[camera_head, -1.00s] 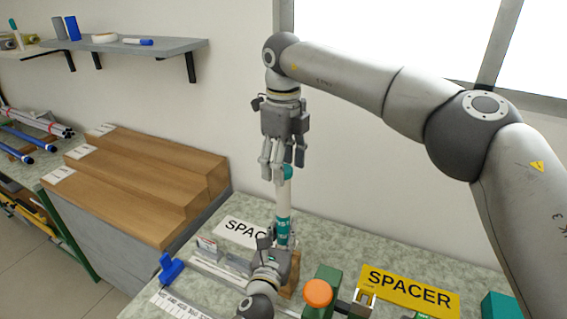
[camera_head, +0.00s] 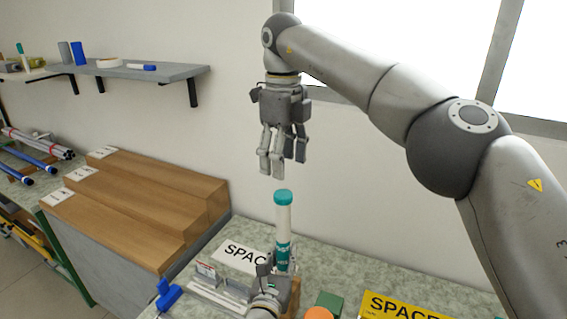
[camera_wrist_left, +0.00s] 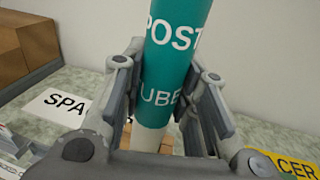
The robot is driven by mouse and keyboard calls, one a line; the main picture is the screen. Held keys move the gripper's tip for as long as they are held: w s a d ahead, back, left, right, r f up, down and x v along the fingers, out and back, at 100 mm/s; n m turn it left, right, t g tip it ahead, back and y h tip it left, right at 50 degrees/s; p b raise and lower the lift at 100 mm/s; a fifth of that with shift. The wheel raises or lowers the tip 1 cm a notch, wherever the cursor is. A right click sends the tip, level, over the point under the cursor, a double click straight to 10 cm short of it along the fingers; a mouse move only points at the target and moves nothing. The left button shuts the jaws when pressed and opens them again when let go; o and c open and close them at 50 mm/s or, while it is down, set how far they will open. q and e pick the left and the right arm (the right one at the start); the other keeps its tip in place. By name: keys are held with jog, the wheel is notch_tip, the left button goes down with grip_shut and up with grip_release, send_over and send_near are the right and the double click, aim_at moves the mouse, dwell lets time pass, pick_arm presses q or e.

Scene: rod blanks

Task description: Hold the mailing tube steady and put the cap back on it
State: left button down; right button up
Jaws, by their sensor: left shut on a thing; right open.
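The mailing tube (camera_head: 284,220) stands upright on the bench, white with a teal printed band. The band also shows large in the left wrist view (camera_wrist_left: 178,60). The teal cap (camera_head: 283,197) sits on the tube's top end; how deep it is seated I cannot tell. My left gripper (camera_head: 273,268) is shut around the lower part of the tube, with a finger on each side in the left wrist view. My right gripper (camera_head: 281,165) is open and empty, pointing down a little above the cap, not touching it.
A white card (camera_head: 240,256) lettered "SPAC" lies left of the tube, and a yellow SPACER sign (camera_head: 400,306) is at the right. An orange knob (camera_head: 319,313) and a blue object (camera_head: 168,296) are near the front. Wooden steps (camera_head: 140,205) stand at the left.

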pick_arm(q)
jog(key=c, duration=1.1)
grip_release()
jog(key=shift+o, duration=0.2)
jog(key=v, duration=1.2)
